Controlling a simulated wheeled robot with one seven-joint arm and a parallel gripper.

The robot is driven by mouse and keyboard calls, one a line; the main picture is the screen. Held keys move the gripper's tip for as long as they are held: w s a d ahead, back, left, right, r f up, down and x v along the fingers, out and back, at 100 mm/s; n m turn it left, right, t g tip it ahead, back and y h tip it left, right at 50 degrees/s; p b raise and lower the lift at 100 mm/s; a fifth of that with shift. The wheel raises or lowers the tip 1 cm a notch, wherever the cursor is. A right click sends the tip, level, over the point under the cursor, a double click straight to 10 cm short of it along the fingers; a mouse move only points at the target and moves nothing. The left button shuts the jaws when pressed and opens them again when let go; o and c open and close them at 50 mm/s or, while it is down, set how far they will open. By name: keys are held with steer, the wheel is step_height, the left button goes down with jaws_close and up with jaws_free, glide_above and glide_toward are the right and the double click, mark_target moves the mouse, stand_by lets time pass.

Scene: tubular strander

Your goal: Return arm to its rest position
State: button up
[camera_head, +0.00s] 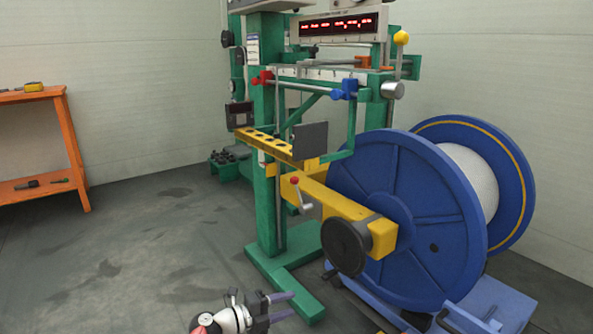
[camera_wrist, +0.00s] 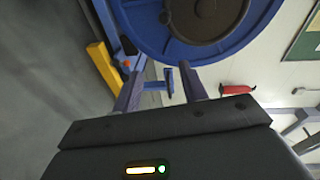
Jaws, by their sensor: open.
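My gripper (camera_head: 283,307) shows at the bottom of the head view, low in front of the green machine stand's foot. Its two purple-grey fingers point right and are apart, with nothing between them. In the wrist view my gripper (camera_wrist: 164,92) shows its two fingers spread and empty, with a blue reel flange (camera_wrist: 150,25) beyond them. Most of my arm is out of the head view, below its bottom edge.
A green stand (camera_head: 267,200) with a yellow beam (camera_head: 330,205) stands at centre. A large blue reel (camera_head: 400,180) of white strand is at right, above a blue cradle (camera_head: 490,300). An orange workbench (camera_head: 75,150) is at left. The floor (camera_head: 130,240) between is clear.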

steer(key=d+g+y, duration=0.1)
steer(key=d+g, duration=0.3)
steer(key=d, duration=0.6)
steer(key=s+d+f+n+g+y, duration=0.2)
steer(key=s+d+n+g+y, duration=0.45)
steer(key=s+d+y, duration=0.35)
steer(key=s+a+r+n+t+y, duration=0.1)
steer(key=s+r+n+t+y, duration=0.5)
steer(key=s+r+n, duration=1.55)
step_height(320, 180, up, 14)
steer(key=n+t+h+p, duration=0.1)
steer(key=t+h+p, duration=0.1)
steer(key=p, duration=1.1)
steer(key=shift+a+f+p, duration=0.15)
steer(key=shift+f+p, duration=0.05)
steer(key=shift+p, duration=0.1)
